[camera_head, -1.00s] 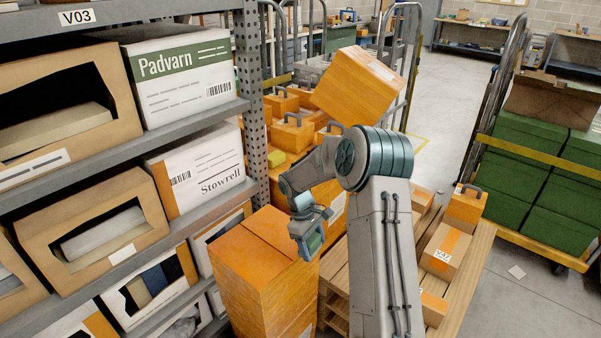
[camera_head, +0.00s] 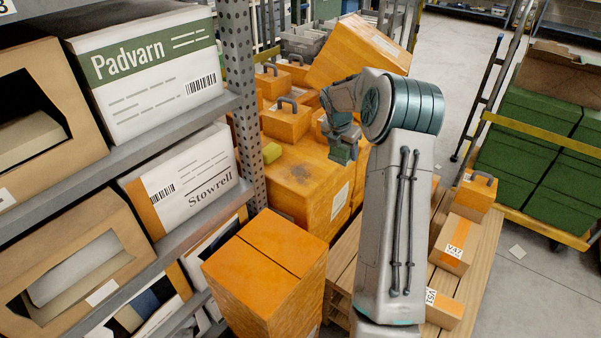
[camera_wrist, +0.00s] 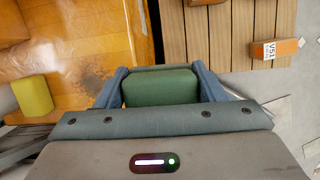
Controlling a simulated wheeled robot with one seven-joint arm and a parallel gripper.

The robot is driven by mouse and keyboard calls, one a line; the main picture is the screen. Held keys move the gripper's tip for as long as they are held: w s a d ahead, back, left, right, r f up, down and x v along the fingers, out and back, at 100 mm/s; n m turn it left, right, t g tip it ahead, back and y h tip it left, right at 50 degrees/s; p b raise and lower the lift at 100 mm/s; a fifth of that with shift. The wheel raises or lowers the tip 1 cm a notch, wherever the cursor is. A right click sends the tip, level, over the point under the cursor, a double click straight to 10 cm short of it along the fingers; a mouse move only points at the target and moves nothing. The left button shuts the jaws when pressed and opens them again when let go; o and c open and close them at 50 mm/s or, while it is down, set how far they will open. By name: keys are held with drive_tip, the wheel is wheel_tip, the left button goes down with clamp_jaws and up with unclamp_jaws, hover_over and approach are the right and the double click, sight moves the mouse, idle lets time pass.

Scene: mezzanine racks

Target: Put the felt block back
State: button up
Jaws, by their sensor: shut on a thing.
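My gripper (camera_wrist: 160,88) is shut on a green block, which I take to be the felt block (camera_wrist: 160,87); it sits between the two blue-grey fingers in the wrist view. In the head view my gripper (camera_head: 342,152) hangs beside the orange box with a dark smudge (camera_head: 318,205), near its right part. The held block is hardly visible there. A yellow-green block (camera_head: 271,153) lies on that box's top at its left back edge; it also shows at the left of the wrist view (camera_wrist: 32,96).
A rack (camera_head: 190,115) with labelled cartons stands on the left. A closed orange box (camera_head: 265,260) is in front. Small orange cases with handles (camera_head: 287,120) and a tilted orange box (camera_head: 360,52) are behind. A wooden pallet (camera_head: 470,255) and green boxes (camera_head: 520,150) are on the right.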

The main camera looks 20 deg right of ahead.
drive_tip(key=shift+w, duration=0.25)
drive_tip(key=p, duration=0.2)
hover_over(307, 177)
drive_tip(key=f, duration=0.6)
drive_tip(key=shift+s+a+f, duration=0.3)
drive_tip(key=shift+a, duration=0.1)
drive_tip(key=shift+f, duration=2)
drive_tip(key=shift+f, duration=0.1)
drive_tip(key=o, duration=1)
drive_tip(key=shift+f, duration=0.1)
drive_tip(key=shift+c, duration=0.2)
